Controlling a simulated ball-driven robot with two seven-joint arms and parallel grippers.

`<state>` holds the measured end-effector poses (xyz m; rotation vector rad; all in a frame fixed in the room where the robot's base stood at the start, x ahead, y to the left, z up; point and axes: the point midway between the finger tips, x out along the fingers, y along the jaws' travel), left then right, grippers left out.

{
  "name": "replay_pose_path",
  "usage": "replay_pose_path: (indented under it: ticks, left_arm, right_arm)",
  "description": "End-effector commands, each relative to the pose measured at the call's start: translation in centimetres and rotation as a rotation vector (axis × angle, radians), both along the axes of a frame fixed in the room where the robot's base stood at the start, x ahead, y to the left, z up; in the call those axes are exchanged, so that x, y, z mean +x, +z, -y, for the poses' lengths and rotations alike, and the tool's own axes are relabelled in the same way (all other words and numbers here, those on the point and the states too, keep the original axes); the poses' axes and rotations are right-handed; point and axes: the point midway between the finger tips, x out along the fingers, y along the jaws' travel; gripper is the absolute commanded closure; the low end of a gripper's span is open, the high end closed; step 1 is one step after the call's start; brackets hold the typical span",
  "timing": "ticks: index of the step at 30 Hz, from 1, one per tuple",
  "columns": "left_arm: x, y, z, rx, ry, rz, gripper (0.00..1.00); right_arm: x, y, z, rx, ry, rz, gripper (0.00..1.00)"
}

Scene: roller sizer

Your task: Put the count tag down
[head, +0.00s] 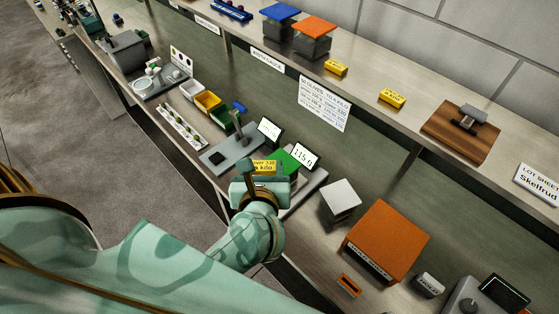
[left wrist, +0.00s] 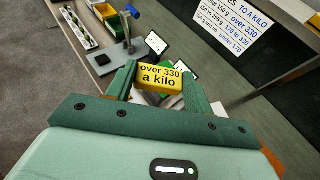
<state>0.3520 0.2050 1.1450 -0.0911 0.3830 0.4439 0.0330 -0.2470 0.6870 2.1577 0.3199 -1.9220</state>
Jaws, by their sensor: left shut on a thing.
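The count tag (head: 265,166) is a yellow block lettered "over 330 a kilo". It also shows in the left wrist view (left wrist: 161,79), between the two green fingers. My left gripper (head: 262,176) is shut on the tag and holds it face toward the wrist camera. In the head view the tag is in front of the scale whose display (head: 305,155) reads 115 g. A green thing (head: 285,160) shows just behind the tag, partly hidden. I cannot tell whether the tag touches anything below. My right gripper is not in view.
Left of the gripper are a grey plate with a post (head: 230,150), a yellow bin (head: 207,101) and a white bin. To the right stand a white-topped block (head: 341,197) and an orange box (head: 386,240). Other yellow tags (head: 392,97) lie on the upper shelf (head: 430,95).

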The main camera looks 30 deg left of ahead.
Motion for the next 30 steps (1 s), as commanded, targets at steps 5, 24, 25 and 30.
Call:
replay_pose_path:
  ticks: [5, 24, 25, 30]
  left_arm:
    - [5.0, -2.9, -0.5, 0.001, 0.0, 0.003, 0.7]
    - [10.8, -11.0, -1.2, 0.001, -0.002, -0.004, 0.7]
    - [10.8, -11.5, -1.2, 0.002, -0.002, -0.004, 0.7]
    - [10.7, -11.8, -1.2, 0.001, -0.002, -0.002, 0.7]
  right_arm:
    - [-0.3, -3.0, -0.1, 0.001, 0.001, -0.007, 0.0]
    - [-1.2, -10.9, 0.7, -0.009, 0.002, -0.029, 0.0]
    - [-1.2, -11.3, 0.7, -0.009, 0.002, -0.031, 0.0]
    - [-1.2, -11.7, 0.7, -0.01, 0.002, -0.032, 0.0]
